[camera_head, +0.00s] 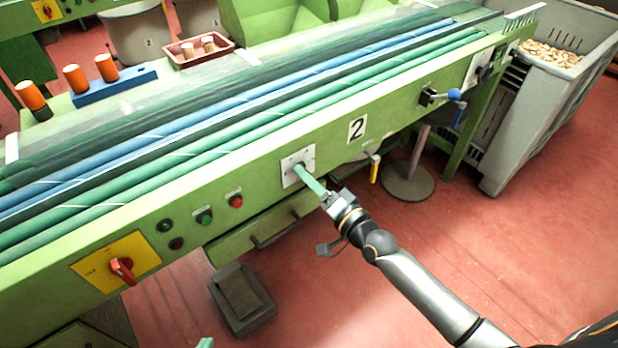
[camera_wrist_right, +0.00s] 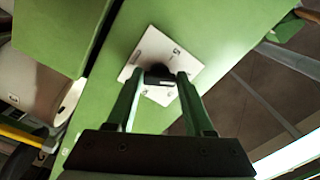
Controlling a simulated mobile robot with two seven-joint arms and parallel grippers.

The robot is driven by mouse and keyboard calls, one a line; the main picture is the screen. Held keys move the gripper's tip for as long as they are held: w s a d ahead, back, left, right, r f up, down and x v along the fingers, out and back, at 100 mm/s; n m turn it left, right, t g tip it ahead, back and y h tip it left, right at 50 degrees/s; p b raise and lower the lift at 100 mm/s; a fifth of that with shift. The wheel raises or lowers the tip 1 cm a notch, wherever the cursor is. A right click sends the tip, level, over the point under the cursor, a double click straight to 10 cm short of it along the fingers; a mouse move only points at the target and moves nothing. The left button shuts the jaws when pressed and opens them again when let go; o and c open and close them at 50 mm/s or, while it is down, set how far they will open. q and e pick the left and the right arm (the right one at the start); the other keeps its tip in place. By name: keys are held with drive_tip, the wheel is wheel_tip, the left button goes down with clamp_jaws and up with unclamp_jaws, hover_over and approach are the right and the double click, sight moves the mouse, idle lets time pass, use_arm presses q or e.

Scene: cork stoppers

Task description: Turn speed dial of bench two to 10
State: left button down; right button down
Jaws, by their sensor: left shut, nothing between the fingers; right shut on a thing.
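The bench marked 2 (camera_head: 357,129) is a long green machine with belts on top. A white square plate (camera_head: 290,163) on its front bears the dial, mostly hidden by my right gripper (camera_head: 302,172). In the right wrist view the black dial (camera_wrist_right: 158,76) stands between the green fingertips of my right gripper (camera_wrist_right: 160,82), in front of the white plate (camera_wrist_right: 150,45). The fingers are shut on it. The dial's setting cannot be read. Only a green fingertip of my left gripper (camera_head: 205,343) shows at the bottom edge, away from the bench; it is shut and empty.
Left of the dial are red and green push buttons (camera_head: 204,218) and a red rotary switch on a yellow plate (camera_head: 122,268). A blue-knobbed lever (camera_head: 453,95) and a yellow handle (camera_head: 375,170) are to the right.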

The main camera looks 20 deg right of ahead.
drive_tip(key=shift+c, duration=1.4)
unclamp_jaws()
drive_tip(key=shift+s, duration=0.1)
drive_tip(key=p+v, duration=0.1)
drive_tip(key=v, duration=1.1)
drive_tip(key=shift+s, duration=0.15)
